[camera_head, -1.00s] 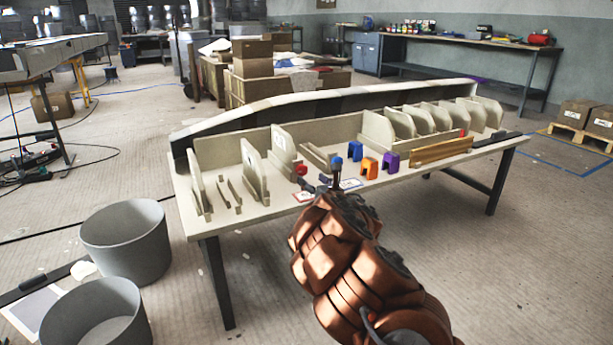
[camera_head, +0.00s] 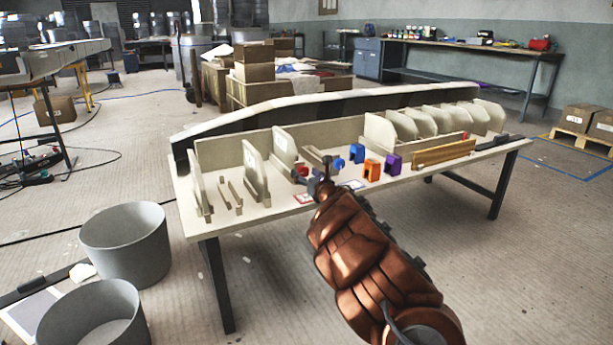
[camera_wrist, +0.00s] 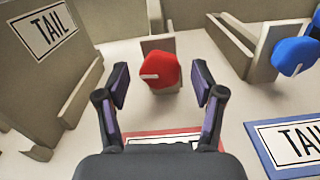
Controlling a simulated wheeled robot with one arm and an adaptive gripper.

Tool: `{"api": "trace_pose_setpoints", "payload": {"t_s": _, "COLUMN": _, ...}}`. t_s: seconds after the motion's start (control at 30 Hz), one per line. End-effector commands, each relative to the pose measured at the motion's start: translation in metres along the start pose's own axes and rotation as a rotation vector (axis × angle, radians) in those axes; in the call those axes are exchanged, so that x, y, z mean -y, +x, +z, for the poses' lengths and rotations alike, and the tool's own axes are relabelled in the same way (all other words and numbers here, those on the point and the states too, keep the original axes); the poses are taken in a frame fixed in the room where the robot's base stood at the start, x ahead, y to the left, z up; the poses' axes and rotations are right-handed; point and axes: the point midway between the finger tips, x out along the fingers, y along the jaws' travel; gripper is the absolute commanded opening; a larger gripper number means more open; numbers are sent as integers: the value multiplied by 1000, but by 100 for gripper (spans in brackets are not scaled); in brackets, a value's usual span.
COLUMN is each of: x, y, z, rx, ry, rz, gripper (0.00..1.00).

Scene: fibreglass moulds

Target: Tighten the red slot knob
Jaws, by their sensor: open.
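The red slot knob (camera_wrist: 161,72) is in the wrist view, just beyond and between my fingertips, mounted on a small pale upright plate (camera_wrist: 158,45). A pale line marks its face. In the head view the red knob (camera_head: 302,171) is small and partly behind my gripper. My gripper (camera_wrist: 160,84) is open, with one finger on each side of the knob's near space and gaps on both sides. It shows in the head view (camera_head: 319,183) over the table's front part. A blue knob (camera_wrist: 293,57) stands to the right in the wrist view.
A red-bordered card (camera_wrist: 165,138) and a blue-bordered TAIL card (camera_wrist: 292,146) lie on the table. A TAIL-labelled panel (camera_wrist: 48,60) stands left.

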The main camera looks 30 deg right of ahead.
Motion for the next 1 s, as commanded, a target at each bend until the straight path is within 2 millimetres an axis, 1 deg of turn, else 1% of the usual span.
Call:
{"api": "trace_pose_setpoints", "payload": {"t_s": 0.13, "x": 0, "y": 0, "z": 0, "rx": 0, "ry": 0, "rz": 0, "gripper": 68}}
{"api": "trace_pose_setpoints", "payload": {"t_s": 0.7, "x": 0, "y": 0, "z": 0, "rx": 0, "ry": 0, "rz": 0, "gripper": 8}}
{"api": "trace_pose_setpoints", "payload": {"t_s": 1.0, "x": 0, "y": 0, "z": 0, "rx": -1, "ry": 36, "rz": 0, "gripper": 8}}
